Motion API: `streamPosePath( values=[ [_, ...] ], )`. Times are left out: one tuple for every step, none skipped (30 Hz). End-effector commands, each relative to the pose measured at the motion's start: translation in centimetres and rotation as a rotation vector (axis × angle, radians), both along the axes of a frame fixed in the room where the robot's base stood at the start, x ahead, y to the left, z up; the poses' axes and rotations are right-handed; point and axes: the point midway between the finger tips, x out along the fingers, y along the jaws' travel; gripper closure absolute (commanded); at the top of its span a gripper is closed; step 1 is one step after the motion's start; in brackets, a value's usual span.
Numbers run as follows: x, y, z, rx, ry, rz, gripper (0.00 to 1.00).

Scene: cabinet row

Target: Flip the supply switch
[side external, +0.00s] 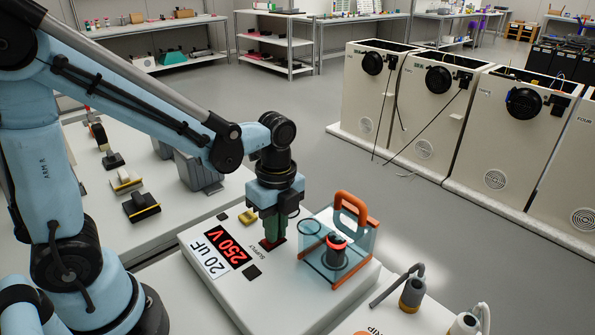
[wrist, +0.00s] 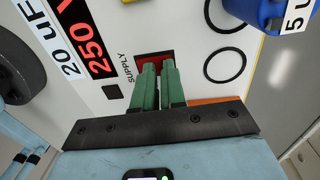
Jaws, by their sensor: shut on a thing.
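The supply switch (wrist: 154,59) is a red rocker in a dark frame, set in the white panel beside the word SUPPLY. In the side view its red edge (side external: 272,243) shows under my fingers. My gripper (wrist: 157,72) has green fingers, brought close together with their tips at the switch, covering part of it. In the side view my gripper (side external: 272,235) points straight down onto the switch. The fingers are shut; what lies between the tips is hidden. The panel box (side external: 290,300) carries a red 250 V display (side external: 227,250) and a 20 uF label (side external: 205,256).
A clear box with an orange handle (side external: 350,205) stands on the panel close to the right of my gripper. A small black square (side external: 252,271) and a yellow piece (side external: 248,217) sit near the switch. Cream cabinets (side external: 430,110) stand behind, across open floor.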

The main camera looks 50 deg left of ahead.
Motion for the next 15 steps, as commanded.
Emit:
streamPosePath(
  values=[
    [0.2, 0.0, -0.1, 0.001, -0.009, 0.002, 1.00],
    [0.2, 0.0, -0.1, 0.001, -0.009, 0.002, 1.00],
    [0.1, 0.0, -0.1, 0.001, -0.009, 0.002, 1.00],
    [0.1, 0.0, 0.0, 0.001, -0.009, 0.002, 1.00],
    [0.2, 0.0, 0.0, 0.001, -0.009, 0.003, 1.00],
    [0.2, 0.0, 0.2, 0.001, -0.009, 0.002, 1.00],
    [0.1, 0.0, 0.3, 0.000, -0.008, 0.002, 1.00],
    [0.1, 0.0, 0.5, 0.000, -0.008, 0.002, 1.00],
    [0.2, 0.0, 0.8, 0.000, -0.007, 0.002, 1.00],
    [0.2, 0.0, 1.1, 0.000, -0.006, 0.002, 1.00],
    [0.2, 0.0, 1.4, 0.000, -0.006, 0.002, 1.00],
    [0.2, 0.0, 1.9, 0.000, -0.005, 0.001, 1.00],
    [0.2, 0.0, 2.3, 0.000, -0.004, 0.001, 1.00],
    [0.2, 0.0, 2.8, 0.000, -0.004, 0.001, 1.00],
    [0.2, 0.0, 3.4, 0.000, -0.003, 0.001, 1.00]
  ],
)
